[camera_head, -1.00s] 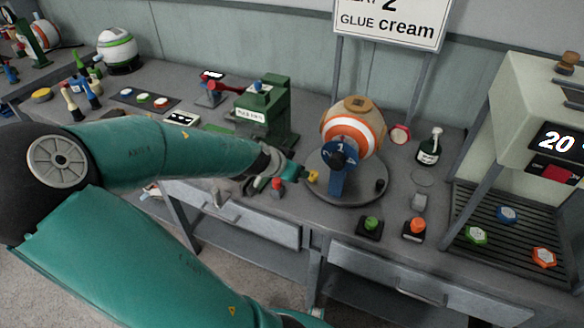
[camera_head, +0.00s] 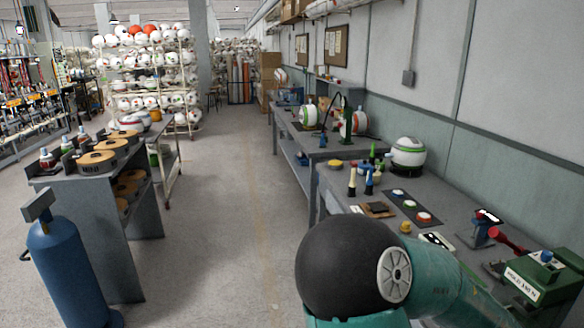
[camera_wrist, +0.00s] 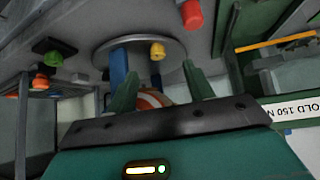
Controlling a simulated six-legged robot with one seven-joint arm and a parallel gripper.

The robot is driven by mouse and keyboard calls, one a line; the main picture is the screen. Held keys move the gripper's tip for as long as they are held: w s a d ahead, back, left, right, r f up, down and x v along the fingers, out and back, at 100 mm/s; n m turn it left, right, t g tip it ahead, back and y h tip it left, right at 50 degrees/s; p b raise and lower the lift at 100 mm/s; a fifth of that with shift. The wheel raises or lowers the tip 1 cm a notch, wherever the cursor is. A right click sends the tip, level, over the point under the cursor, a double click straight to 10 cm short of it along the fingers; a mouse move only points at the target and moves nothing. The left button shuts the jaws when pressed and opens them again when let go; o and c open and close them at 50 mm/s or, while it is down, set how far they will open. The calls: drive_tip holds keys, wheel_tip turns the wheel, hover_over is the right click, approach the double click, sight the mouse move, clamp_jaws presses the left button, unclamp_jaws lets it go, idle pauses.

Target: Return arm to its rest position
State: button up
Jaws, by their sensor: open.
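My teal arm (camera_head: 440,288) with its black shoulder joint fills the lower right of the head view. My gripper is outside that view. In the wrist view my gripper (camera_wrist: 159,70) is open, its two green fingers apart with nothing held between them. Behind the fingers are the round grey turntable (camera_wrist: 172,50), a blue post (camera_wrist: 118,66) and a yellow knob (camera_wrist: 157,50). Part of an orange-and-white ball (camera_wrist: 150,101) shows low behind the fingers, mostly hidden by my gripper. The wrist picture looks upside down.
The workbench (camera_head: 455,222) runs along the right wall, with a green press (camera_head: 540,275), a red-handled tool (camera_head: 505,240) and a white-and-black ball (camera_head: 407,155). A rack (camera_head: 112,160) and a blue cylinder (camera_head: 68,275) stand left. The aisle floor (camera_head: 225,200) is clear.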

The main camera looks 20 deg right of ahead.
drive_tip(key=w+a+f+n+t+y, duration=0.2)
drive_tip(key=w+a+n+t+y, duration=0.5)
drive_tip(key=w+a, duration=1)
drive_tip(key=s+a+r+n, duration=0.2)
drive_tip(key=a+r+n, duration=0.5)
drive_tip(key=a, duration=0.6)
drive_tip(key=s+a+r+n+t, duration=0.1)
drive_tip(key=s+a+r+n, duration=0.1)
drive_tip(key=a+r+n, duration=0.5)
drive_tip(key=a+r, duration=0.4)
drive_tip(key=a, duration=0.1)
drive_tip(key=shift+s+a+r+y, duration=0.15)
drive_tip(key=shift+s+a+y, duration=0.1)
drive_tip(key=shift+a+y, duration=0.15)
drive_tip(key=c, duration=0.3)
drive_tip(key=shift+d, duration=0.1)
drive_tip(key=shift+c, duration=0.2)
drive_tip(key=shift+d, duration=0.1)
